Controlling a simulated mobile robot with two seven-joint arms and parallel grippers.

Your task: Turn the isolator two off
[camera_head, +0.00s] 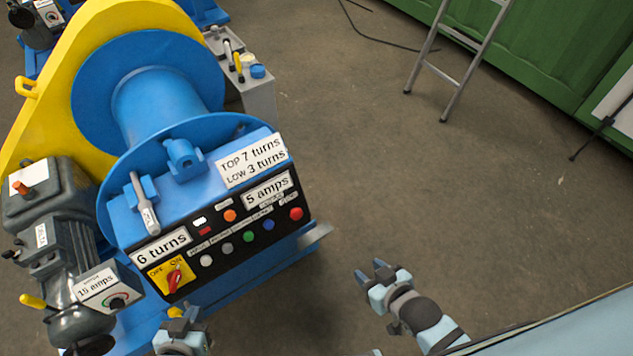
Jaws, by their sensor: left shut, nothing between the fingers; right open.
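A red rotary isolator switch (174,278) sits on a yellow plate at the lower left of the black control panel (238,240). Small lettering above it seems to read OFF on the left and ON on the right; the handle points up, nearer the ON side. No number two is readable on it. My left gripper (181,314) is shut and empty, just below the switch and apart from it in the picture. My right gripper (372,272) is open and empty over the floor, right of the panel.
The panel has several coloured buttons and a "6 turns" label (162,246). A blue drum (150,95) is behind. A ladder (462,55) stands at the back right; the floor between is clear.

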